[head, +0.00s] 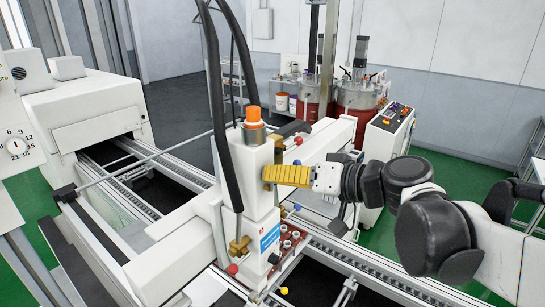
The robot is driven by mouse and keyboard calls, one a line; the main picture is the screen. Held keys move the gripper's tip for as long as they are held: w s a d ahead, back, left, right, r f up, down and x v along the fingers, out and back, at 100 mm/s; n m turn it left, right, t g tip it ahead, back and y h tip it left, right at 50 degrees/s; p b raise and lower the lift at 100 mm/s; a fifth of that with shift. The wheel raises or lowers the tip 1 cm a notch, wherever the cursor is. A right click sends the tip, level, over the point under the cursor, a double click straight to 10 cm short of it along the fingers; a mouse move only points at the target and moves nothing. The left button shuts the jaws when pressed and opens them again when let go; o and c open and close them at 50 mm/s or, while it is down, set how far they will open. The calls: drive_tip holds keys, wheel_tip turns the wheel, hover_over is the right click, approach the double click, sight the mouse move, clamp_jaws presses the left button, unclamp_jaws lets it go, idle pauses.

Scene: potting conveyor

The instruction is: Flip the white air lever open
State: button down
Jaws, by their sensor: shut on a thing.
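A tall white dispensing head (250,165) with an orange cap stands over the conveyor. Small ball-ended levers stick out on its right side, among them a red knob (298,140) above and a blue knob (297,207) below.
Thick black hoses (216,100) hang beside the head. A red knob (232,268), a black knob (273,258) and a yellow knob (284,290) stick out lower down. Conveyor rails (375,275) run below. Red tanks (357,100) and a control cabinet (388,130) stand behind.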

idle(0.3)
drive_tip(key=c, duration=1.3)
unclamp_jaws()
drive_tip(key=shift+a, duration=0.1)
drive_tip(key=shift+o, duration=0.2)
drive_tip(key=v, duration=1.2)
